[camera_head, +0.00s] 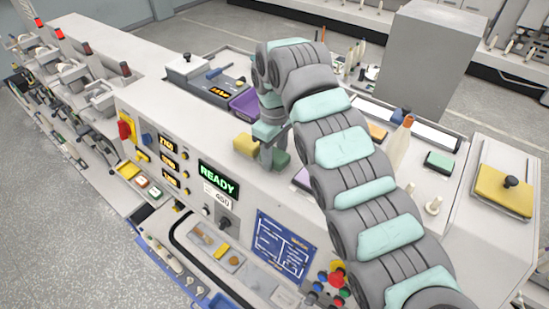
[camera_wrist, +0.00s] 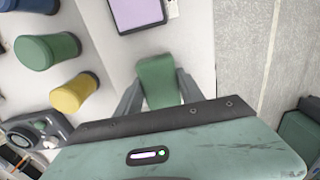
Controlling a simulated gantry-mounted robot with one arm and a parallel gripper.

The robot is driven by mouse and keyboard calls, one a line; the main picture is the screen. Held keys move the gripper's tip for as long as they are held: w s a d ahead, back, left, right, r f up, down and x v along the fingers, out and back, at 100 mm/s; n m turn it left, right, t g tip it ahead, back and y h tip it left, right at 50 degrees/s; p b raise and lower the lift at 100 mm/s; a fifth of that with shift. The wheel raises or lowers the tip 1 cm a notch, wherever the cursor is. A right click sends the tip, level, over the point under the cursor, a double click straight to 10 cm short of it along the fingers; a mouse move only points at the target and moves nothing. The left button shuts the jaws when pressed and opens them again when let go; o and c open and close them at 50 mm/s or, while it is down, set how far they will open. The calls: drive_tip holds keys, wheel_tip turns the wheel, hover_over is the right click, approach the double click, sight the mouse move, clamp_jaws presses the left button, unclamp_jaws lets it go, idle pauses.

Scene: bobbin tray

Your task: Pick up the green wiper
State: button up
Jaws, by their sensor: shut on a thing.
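The green wiper (camera_wrist: 158,80) is a small green block between the two fingers of my gripper (camera_wrist: 159,92) in the wrist view. The fingers press on its sides, and its far end sticks out beyond them. In the head view my gripper (camera_head: 268,158) points down over the white machine top, just behind its front edge. Green (camera_head: 282,158) shows beside the fingers there, partly hidden by them. I cannot tell whether the wiper touches the surface.
A yellow piece (camera_wrist: 74,93), another green piece (camera_wrist: 48,50) and a blue piece (camera_wrist: 28,8) stand left in the wrist view. A purple pad (camera_wrist: 136,14) lies beyond the wiper. A tall grey box (camera_head: 425,60) stands at the back. My arm hides part of the machine top.

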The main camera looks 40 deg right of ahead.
drive_tip(key=c, duration=0.4)
drive_tip(key=shift+o, duration=0.2)
drive_tip(key=shift+r, duration=0.15)
